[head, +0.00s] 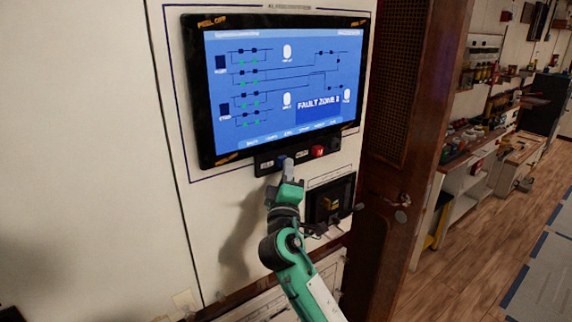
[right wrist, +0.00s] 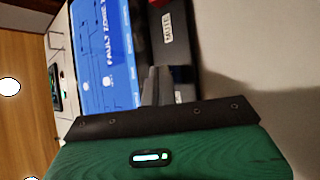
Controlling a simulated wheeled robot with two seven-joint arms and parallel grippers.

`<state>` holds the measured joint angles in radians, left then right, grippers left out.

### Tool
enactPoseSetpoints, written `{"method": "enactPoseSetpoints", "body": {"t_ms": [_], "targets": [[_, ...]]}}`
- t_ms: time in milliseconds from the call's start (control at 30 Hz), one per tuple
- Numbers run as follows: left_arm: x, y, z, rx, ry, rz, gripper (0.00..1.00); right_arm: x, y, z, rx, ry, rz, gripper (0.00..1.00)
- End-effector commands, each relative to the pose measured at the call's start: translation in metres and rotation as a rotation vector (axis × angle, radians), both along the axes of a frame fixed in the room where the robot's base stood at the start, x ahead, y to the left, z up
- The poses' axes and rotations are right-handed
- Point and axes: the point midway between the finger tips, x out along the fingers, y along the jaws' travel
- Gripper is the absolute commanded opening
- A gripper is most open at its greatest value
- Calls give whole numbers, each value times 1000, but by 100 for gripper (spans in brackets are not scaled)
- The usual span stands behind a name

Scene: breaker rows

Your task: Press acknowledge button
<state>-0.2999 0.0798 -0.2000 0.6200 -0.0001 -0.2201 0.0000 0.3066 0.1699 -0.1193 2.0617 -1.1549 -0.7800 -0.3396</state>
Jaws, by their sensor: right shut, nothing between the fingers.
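A dark button strip (head: 334,144) runs under the wall screen (head: 205,125). It carries a red button (head: 318,151) and small white labels too small to read in the head view. A bit of blue shows at the tip of my right gripper (head: 286,166); I cannot tell whether it is a button. The gripper is shut and empty, its tip at the strip's left part; contact cannot be told. In the right wrist view its fingers (right wrist: 156,86) point at the strip beside the screen, and a MUTE label (right wrist: 167,27) is readable. No acknowledge label is readable. My left gripper is out of view.
The screen shows a blue diagram with "FAULT ZONE". A black switch box (head: 330,200) with a yellow mark is on the panel right of my right arm. A wooden door frame (head: 395,150) stands further right, with a cluttered workbench (head: 470,150) beyond.

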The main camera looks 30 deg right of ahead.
Motion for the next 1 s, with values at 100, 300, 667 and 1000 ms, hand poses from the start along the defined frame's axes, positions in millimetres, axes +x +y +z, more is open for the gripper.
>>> {"method": "enactPoseSetpoints", "body": {"t_ms": [100,300,667,1000], "targets": [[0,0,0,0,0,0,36,-3,0,-1,0,1,1,0],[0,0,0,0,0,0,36,-3,0,-1,0,1,0,0],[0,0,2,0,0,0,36,-34,-3,-1,0,1,-1,0],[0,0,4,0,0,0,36,-61,-5,-1,0,1,-1,0]]}}
